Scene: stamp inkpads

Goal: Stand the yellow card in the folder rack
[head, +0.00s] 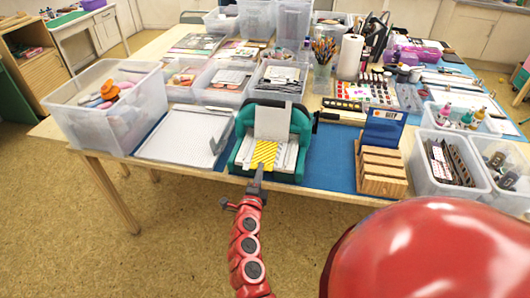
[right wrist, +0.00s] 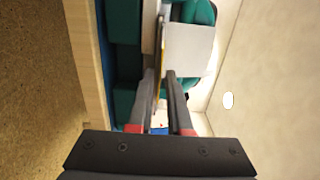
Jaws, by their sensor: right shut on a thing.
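The yellow card (head: 264,153) lies over the bed of a teal machine near the table's front edge. It has a striped look in the head view. My right gripper (head: 257,178) is shut on the card's near end. In the right wrist view the card (right wrist: 161,62) shows as a thin edge-on strip at the fingers (right wrist: 160,85). The wooden folder rack (head: 381,172) stands to the right of the machine, with a blue folder or card (head: 383,130) upright in its back part. The left gripper is out of view.
The teal machine (head: 298,137) has an upright grey plate (head: 272,121). A white tray (head: 178,137) lies to its left, and clear bins (head: 435,180) stand right of the rack. The blue mat (head: 335,150) between machine and rack is mostly bare.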

